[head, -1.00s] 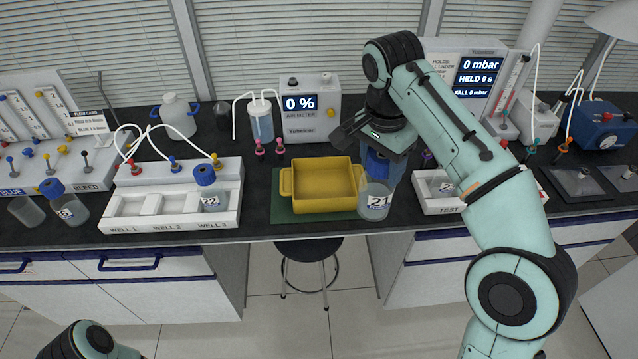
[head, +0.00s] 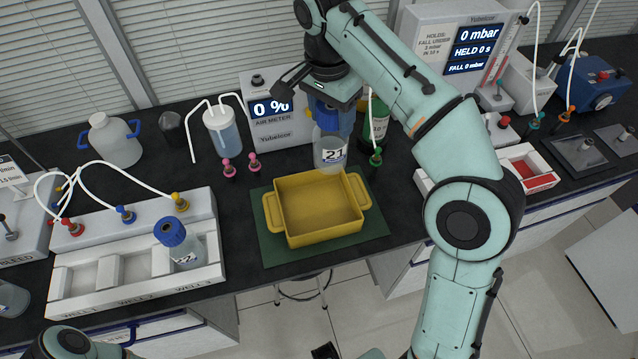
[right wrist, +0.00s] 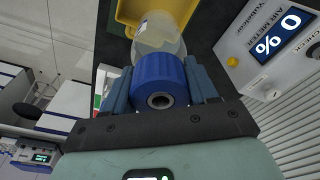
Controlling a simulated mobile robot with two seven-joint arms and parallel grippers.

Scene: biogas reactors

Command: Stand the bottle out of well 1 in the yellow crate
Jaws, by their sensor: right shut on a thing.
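My right gripper (head: 334,112) is shut on the blue cap of a clear bottle labelled 21 (head: 328,153). The bottle hangs about upright at the back right edge of the yellow crate (head: 325,233); whether it touches the crate is unclear. The crate looks empty and sits on a green mat (head: 275,246). In the right wrist view the blue cap (right wrist: 160,80) is between the fingers, with part of the crate (right wrist: 127,12) beyond. Well 1 (head: 75,288) in the white rack is empty.
Bottle 22 (head: 178,246) leans in well 3. The air meter (head: 277,108) stands behind the crate, with pink-tipped fittings (head: 254,163) in front. A green bottle (head: 377,122) and a green-tipped fitting (head: 376,157) stand right of the held bottle.

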